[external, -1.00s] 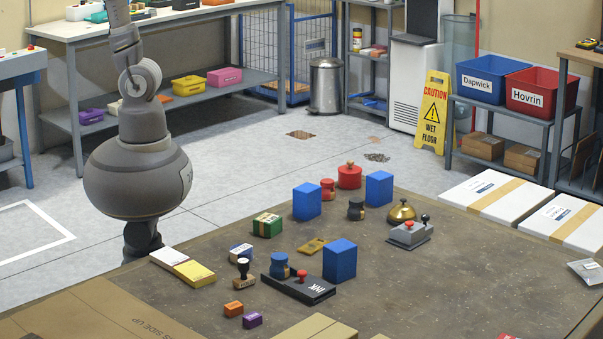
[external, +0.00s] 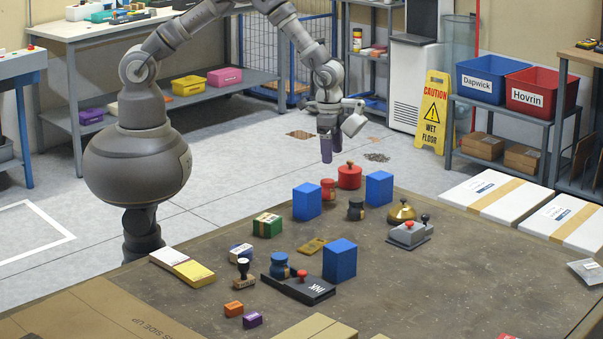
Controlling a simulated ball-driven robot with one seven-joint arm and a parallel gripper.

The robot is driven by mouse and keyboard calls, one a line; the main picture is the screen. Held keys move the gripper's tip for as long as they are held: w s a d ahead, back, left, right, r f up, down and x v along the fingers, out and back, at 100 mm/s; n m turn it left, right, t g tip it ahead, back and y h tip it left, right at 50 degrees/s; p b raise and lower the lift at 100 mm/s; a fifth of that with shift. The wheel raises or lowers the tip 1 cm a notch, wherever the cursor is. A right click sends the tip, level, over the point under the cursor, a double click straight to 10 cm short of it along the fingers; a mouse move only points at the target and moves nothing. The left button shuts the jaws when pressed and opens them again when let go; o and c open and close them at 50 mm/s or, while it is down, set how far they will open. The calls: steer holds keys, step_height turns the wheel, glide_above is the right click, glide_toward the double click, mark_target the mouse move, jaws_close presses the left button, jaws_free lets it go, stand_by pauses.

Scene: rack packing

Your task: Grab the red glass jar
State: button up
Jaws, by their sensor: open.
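Two red items stand on the brown table's far side, between two blue blocks. A small red jar (external: 328,190) with a darker band is just right of the left blue block (external: 307,202). A wider red pot (external: 349,177) with a knobbed lid is right behind it. Which of them is glass I cannot tell. My gripper (external: 326,158) points down above and behind the small red jar in the picture, apart from it. It is open and holds nothing; its fingers overlap in this view, so the gap hardly shows.
A dark jar (external: 356,209) and another blue block (external: 379,188) stand close on the right. A brass bell (external: 402,211) and a grey stamp device (external: 409,233) are further right. A green box (external: 267,225) is nearer the left. The table's right part is mostly clear.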

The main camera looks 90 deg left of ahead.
mark_target(327, 181)
steer(key=f, duration=0.1)
steer(key=s+f, duration=0.1)
steer(key=f, duration=0.1)
steer(key=shift+s+d+f+g, duration=0.2)
steer(key=shift+s+f+g, duration=0.05)
steer(key=shift+s+g, duration=0.05)
steer(key=f+b, duration=0.1)
steer(key=f, duration=0.1)
steer(key=f+b, duration=0.1)
steer(key=f, duration=0.1)
steer(key=f+b, duration=0.1)
steer(key=f, duration=0.2)
steer(key=shift+w+d, duration=0.2)
steer(key=shift+d, duration=0.1)
steer(key=shift+r, duration=0.1)
steer(key=shift+c, duration=0.4)
steer(key=c, duration=1.1)
